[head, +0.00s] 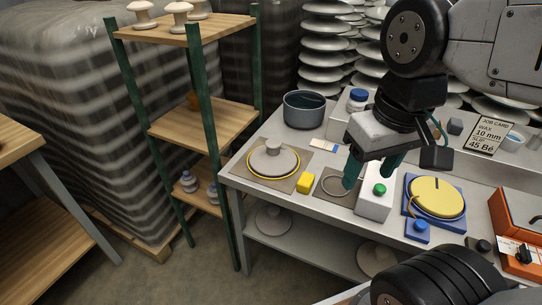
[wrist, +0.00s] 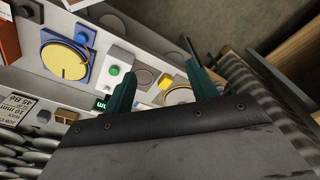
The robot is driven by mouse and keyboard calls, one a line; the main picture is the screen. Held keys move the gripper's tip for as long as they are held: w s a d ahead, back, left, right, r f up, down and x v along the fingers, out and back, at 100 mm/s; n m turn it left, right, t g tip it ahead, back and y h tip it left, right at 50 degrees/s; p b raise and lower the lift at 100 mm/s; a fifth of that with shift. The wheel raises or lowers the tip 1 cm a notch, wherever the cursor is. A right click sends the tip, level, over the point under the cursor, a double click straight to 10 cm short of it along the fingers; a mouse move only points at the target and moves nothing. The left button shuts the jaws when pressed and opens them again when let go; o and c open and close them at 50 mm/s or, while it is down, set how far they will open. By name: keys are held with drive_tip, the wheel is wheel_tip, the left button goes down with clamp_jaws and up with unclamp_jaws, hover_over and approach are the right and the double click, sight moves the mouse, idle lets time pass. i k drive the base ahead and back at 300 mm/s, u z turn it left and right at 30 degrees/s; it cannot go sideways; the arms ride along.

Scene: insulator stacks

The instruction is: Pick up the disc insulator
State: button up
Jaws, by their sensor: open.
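The disc insulator (head: 273,160) is a pale grey disc with a raised cap. It sits cap up inside a yellow ring on a brown mat (head: 240,172) at the bench's left end. My gripper (head: 371,174) is open and empty, its teal fingers pointing down over the white box with the green button, to the right of the disc and apart from it. In the wrist view my gripper (wrist: 158,78) shows both fingers spread. Part of the yellow ring (wrist: 178,97) shows there, and the disc is mostly hidden behind a finger and the gripper body.
A yellow block (head: 305,183) stands just right of the disc's mat. A grey pot (head: 304,109) stands behind. The green-button box (head: 374,203) and a yellow round plate on a blue base (head: 436,198) lie rightward. A green-post shelf (head: 205,100) stands left of the bench.

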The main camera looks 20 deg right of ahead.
sight(273, 158)
drive_tip(key=k, duration=1.3)
drive_tip(key=u, duration=0.7)
drive_tip(key=i, duration=0.6)
drive_tip(key=u, duration=0.7)
drive_tip(key=i, duration=0.65)
drive_tip(key=z, duration=0.45)
drive_tip(key=i, duration=0.9)
drive_tip(key=z, duration=0.8)
